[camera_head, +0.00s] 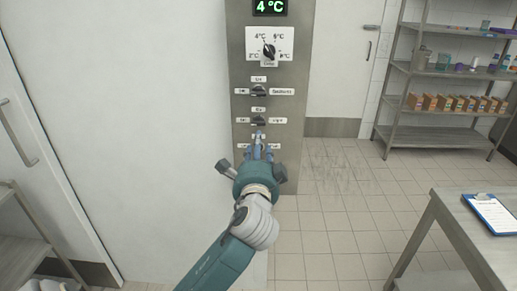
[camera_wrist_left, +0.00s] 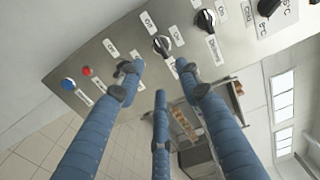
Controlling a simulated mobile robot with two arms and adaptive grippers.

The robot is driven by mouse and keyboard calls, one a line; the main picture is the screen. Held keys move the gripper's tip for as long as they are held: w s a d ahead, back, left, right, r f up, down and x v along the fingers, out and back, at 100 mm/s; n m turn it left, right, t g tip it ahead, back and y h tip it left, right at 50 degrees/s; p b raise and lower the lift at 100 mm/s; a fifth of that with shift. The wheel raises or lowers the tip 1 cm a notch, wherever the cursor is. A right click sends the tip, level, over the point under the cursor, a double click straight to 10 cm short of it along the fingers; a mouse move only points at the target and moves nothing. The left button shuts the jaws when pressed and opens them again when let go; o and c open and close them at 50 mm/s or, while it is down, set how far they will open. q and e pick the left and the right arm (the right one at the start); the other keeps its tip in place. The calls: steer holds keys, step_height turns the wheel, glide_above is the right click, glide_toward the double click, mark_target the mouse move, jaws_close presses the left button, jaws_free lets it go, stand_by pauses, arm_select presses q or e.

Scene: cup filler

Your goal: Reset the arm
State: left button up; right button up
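My left gripper (camera_head: 257,150) is in front of the lower part of a steel control panel (camera_head: 240,170). Its blue fingers also show in the left wrist view (camera_wrist_left: 160,78), spread apart with nothing between them. I cannot tell whether a fingertip touches the panel. Above it on the panel are a lower black knob (camera_head: 259,120), an upper black knob (camera_head: 259,90) and a temperature dial (camera_head: 269,51). A display (camera_head: 270,6) reads 4 °C. The lowest row of labels is partly hidden by the gripper. My right gripper is not in view.
The left wrist view shows a red button (camera_wrist_left: 87,71) and a blue button (camera_wrist_left: 68,84) on the panel. A steel table (camera_head: 450,215) with a clipboard (camera_head: 493,213) is at right. Shelves (camera_head: 440,75) hold boxes at the back right. Tiled floor between is clear.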

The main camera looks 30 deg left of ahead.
arm_select(q)
steer(key=shift+s+d, duration=0.15)
steer(key=shift+s, duration=0.05)
steer(key=shift+f, duration=0.1)
